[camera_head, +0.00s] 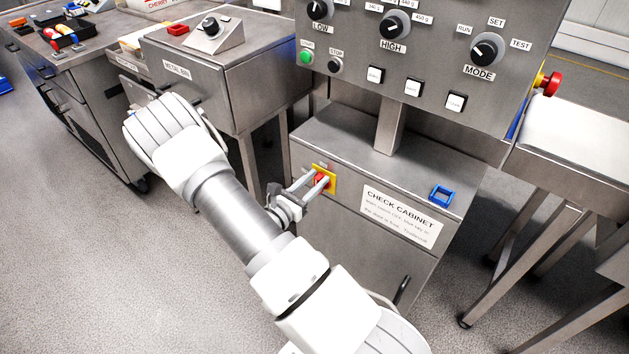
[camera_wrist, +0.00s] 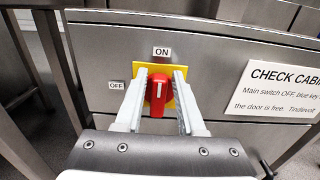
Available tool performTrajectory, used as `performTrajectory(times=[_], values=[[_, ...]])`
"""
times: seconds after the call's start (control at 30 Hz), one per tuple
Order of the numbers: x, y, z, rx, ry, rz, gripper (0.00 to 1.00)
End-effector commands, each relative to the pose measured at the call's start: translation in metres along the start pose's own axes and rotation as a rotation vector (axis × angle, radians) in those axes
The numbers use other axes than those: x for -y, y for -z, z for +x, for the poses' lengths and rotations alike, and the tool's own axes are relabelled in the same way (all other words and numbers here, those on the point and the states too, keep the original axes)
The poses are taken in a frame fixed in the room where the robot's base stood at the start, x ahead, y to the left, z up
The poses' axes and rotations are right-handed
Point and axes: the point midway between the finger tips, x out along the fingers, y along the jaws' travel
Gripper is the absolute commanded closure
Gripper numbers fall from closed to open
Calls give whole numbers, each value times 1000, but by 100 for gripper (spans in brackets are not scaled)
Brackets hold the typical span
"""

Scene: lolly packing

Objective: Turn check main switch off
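The main switch is a red rotary knob (camera_wrist: 158,90) on a yellow plate (camera_wrist: 158,70), set in the front of the check cabinet (camera_head: 350,150). Its white mark stands upright, towards the ON label (camera_wrist: 162,52). The OFF label (camera_wrist: 117,85) is to its left. My gripper (camera_wrist: 160,77) is in front of the switch, one finger on each side of the knob. Yellow plate shows between the knob and each finger, so it looks open and not clamped. In the head view the knob (camera_head: 320,180) is partly hidden by my gripper's fingers.
A blue square frame (camera_head: 442,195) lies on the cabinet top. A white CHECK CABINET sign (camera_head: 400,214) is to the right of the switch. The control panel (camera_head: 430,60) overhangs above. The metal bin unit (camera_head: 225,70) stands at the left.

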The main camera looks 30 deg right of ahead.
Motion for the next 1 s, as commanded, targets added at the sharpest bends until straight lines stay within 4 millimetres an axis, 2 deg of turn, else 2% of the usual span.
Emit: performTrajectory(times=[0.03,0.1,0.67,1.0], values=[[0,1,0,-3,0,-1,88],[0,2,0,-4,-1,-1,100],[0,4,-2,-13,-2,-41,100],[-6,4,-3,-13,-5,-261,100]])
